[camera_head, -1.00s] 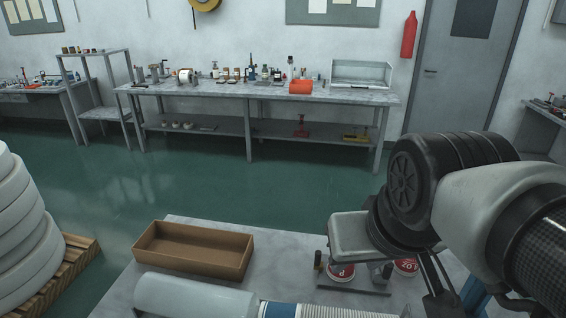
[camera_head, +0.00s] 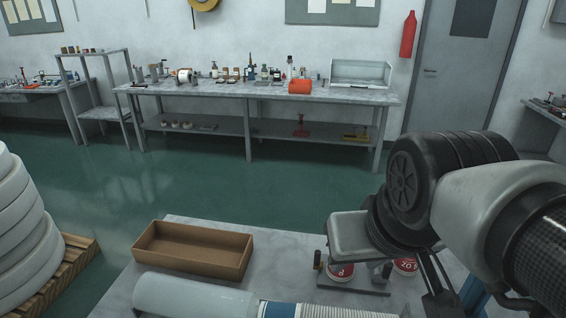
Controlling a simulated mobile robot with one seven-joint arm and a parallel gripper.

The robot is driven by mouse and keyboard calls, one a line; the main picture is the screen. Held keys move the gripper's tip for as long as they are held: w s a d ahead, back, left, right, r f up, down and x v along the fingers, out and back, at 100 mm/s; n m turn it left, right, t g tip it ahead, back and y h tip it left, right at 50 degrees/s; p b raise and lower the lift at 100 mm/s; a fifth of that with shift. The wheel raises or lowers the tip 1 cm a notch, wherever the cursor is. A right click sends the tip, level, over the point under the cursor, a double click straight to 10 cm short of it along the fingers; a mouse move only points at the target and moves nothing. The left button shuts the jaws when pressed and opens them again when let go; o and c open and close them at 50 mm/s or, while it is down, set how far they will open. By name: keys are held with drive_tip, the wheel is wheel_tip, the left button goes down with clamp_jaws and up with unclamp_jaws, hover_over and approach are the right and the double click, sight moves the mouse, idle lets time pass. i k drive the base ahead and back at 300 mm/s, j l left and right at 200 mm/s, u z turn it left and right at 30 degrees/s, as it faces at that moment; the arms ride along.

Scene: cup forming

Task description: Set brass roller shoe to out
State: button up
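My gripper (camera_head: 438,300) hangs at the lower right, over the near table, with dark thin fingers pointing down. My own arm and wrist cover much of it, and the gap between the fingertips is not clear. A small fixture with a dark base plate (camera_head: 352,288) and short posts stands on the table left of the fingers. I cannot make out the brass roller shoe for sure; a small brownish post (camera_head: 317,260) shows at the fixture's left end. Red and white round labels (camera_head: 340,272) show behind the fixture, partly hidden by my wrist.
An open brown box (camera_head: 195,265) sits on the near table (camera_head: 118,295) at left. A pale cylinder (camera_head: 190,297) and a ribbed white tube (camera_head: 330,311) lie along the front. White rings (camera_head: 22,225) are stacked on a pallet at far left. Green floor separates a back workbench (camera_head: 230,91).

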sight(317, 264)
drive_tip(key=k, duration=0.4)
drive_tip(key=i+j+z, duration=0.45)
drive_tip(key=j, duration=0.2)
drive_tip(key=j+z, duration=0.15)
drive_tip(key=z, duration=0.4)
drive_tip(key=k+j+u, duration=0.1)
drive_tip(key=u, duration=0.35)
drive_tip(key=k+j, duration=0.45)
drive_tip(key=j, duration=0.2)
